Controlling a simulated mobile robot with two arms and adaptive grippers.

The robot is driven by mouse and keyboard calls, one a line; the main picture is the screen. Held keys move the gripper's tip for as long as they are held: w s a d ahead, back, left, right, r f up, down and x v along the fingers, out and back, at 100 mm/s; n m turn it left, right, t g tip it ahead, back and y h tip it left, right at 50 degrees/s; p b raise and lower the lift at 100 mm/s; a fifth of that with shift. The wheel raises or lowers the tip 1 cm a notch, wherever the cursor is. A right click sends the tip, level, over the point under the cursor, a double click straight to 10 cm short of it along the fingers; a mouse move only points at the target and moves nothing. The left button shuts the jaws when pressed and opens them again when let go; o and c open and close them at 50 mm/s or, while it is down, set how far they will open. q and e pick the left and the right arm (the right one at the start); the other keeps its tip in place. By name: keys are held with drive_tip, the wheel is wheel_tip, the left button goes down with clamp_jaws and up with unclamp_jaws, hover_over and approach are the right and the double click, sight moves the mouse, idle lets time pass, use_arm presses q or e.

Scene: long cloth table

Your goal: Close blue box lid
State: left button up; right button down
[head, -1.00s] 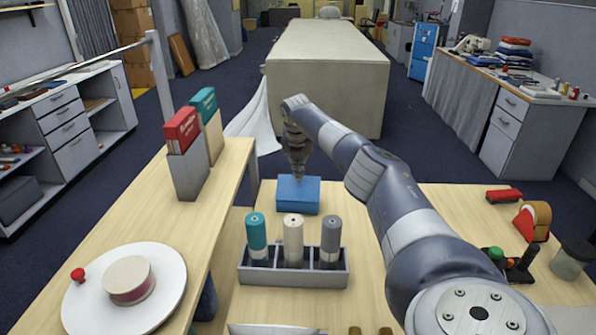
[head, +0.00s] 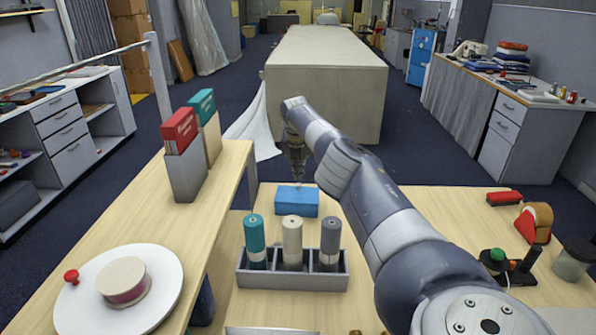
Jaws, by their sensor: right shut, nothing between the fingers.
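The blue box (head: 297,203) sits on the wooden table behind the rack of thread spools. Its top looks flat and level, so the lid appears down. My right gripper (head: 297,182) points down just above the back part of the box top. Its fingers look shut and empty. I cannot tell whether the fingertips touch the lid. My left gripper is not in view.
A grey rack (head: 291,277) with teal, cream and grey spools stands in front of the box. A white turntable (head: 160,290) with a ribbon spool is at the left. A red stapler-like object (head: 504,197) and a tape dispenser (head: 533,222) lie at the right.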

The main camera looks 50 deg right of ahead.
drive_tip(key=shift+r, duration=0.15)
idle(0.3)
drive_tip(key=p+v, duration=0.1)
drive_tip(key=v, duration=1.2)
drive_tip(key=shift+p, duration=0.3)
